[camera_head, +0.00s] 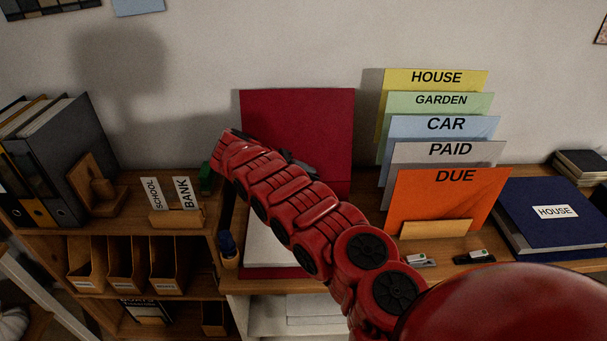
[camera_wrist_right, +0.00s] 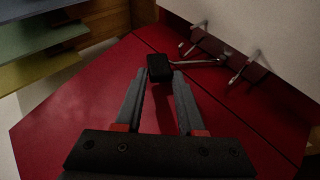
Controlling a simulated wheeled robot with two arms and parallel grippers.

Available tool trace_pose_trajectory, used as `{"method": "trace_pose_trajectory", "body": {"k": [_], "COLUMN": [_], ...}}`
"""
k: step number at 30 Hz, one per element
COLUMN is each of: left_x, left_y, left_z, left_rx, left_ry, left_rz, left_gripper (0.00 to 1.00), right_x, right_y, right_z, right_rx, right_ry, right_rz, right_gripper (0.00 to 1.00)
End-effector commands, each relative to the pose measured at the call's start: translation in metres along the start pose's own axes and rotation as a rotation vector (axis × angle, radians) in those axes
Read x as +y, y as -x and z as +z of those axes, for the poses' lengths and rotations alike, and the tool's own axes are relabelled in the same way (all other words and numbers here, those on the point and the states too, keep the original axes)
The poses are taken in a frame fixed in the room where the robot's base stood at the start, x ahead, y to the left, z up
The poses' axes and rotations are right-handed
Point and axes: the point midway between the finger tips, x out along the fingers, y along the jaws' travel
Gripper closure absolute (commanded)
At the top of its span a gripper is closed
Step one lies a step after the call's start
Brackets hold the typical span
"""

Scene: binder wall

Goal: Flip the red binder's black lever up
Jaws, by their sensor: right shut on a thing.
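The red binder (camera_head: 297,130) lies open on the desk, its cover upright against the wall and white paper (camera_head: 268,245) on its lower half. In the right wrist view the red binder (camera_wrist_right: 85,115) fills most of the picture. Its black lever (camera_wrist_right: 159,66) has a block-shaped end on a metal arm, beside the metal rings (camera_wrist_right: 200,36). My right gripper (camera_wrist_right: 160,78) is shut on the lever's black end, one finger on each side. In the head view my red arm hides most of the lever and gripper. My left gripper is in neither view.
Labelled folders stand to the right, the orange DUE folder (camera_head: 445,200) in front. A blue HOUSE binder (camera_head: 550,218) lies farther right.

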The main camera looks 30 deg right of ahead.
Motion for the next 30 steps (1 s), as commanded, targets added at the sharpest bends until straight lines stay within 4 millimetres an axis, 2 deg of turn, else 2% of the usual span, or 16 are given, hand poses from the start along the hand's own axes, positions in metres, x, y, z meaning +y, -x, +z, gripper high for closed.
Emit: {"method": "trace_pose_trajectory", "body": {"k": [1,4,5,9,23,26,30], "left_x": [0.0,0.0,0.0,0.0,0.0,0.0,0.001], "left_y": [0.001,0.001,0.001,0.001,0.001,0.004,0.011], "left_z": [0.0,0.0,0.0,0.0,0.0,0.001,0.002], "left_rx": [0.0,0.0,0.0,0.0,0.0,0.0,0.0], "left_ry": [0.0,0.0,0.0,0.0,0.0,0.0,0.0], "left_rz": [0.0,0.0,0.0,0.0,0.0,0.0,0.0], "left_gripper": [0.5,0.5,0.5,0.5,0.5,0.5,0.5], "right_x": [-0.009,-0.01,-0.01,-0.009,-0.005,-0.005,-0.006], "right_y": [0.0,0.0,0.0,-0.001,0.001,0.008,0.033], "right_z": [0.004,0.004,0.004,0.004,0.003,0.002,0.002], "right_rx": [-0.004,-0.005,-0.005,-0.006,-0.005,-0.002,0.001], "right_ry": [0.011,0.011,0.012,0.01,0.005,0.004,0.005], "right_rz": [-0.013,-0.013,-0.013,-0.012,-0.007,-0.007,-0.007], "right_gripper": [1.0,1.0,0.58,0.35,0.35,0.35,0.35]}}
